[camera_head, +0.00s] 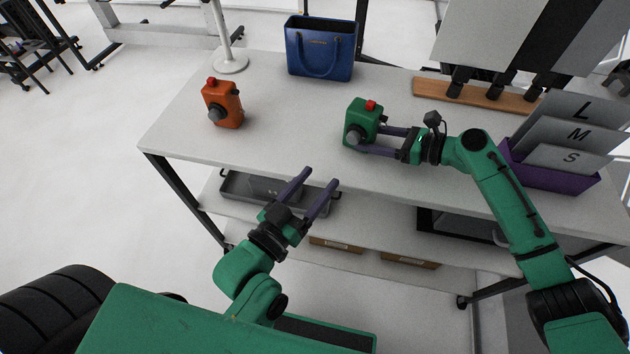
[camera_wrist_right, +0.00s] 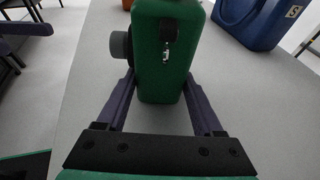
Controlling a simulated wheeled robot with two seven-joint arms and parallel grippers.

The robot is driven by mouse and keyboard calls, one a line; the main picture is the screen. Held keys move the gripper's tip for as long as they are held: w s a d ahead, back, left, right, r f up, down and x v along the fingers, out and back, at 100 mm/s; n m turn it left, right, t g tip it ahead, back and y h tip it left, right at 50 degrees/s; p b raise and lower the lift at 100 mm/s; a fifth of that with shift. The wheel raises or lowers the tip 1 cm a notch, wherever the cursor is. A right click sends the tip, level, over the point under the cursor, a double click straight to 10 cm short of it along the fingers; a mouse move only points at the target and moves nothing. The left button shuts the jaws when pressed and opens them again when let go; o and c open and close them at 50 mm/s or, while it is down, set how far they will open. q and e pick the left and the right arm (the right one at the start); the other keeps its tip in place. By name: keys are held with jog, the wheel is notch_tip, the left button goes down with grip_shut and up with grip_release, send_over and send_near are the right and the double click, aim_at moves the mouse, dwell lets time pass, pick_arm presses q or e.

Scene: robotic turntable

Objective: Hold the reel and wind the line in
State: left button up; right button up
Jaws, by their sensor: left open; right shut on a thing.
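A green reel (camera_head: 361,121) with a red button on top and a grey knob on its front stands on the white table, right of the middle. My right gripper (camera_head: 372,141) is shut on this green reel from its right side. The right wrist view shows the green reel (camera_wrist_right: 168,50) between the two fingers, with a small metal clip on the near face. An orange reel (camera_head: 222,103) with a red button and a grey knob stands apart at the table's left. My left gripper (camera_head: 320,178) is open and empty at the table's front edge. I see no line drawn out.
A blue handbag (camera_head: 320,47) and a white stand base (camera_head: 230,62) are at the table's back. A wooden board (camera_head: 470,93) and a purple bin (camera_head: 555,178) with grey size cards are at the right. The table between the two reels is clear.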

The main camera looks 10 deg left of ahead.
jog(key=o, duration=1)
jog(key=shift+d, duration=0.1)
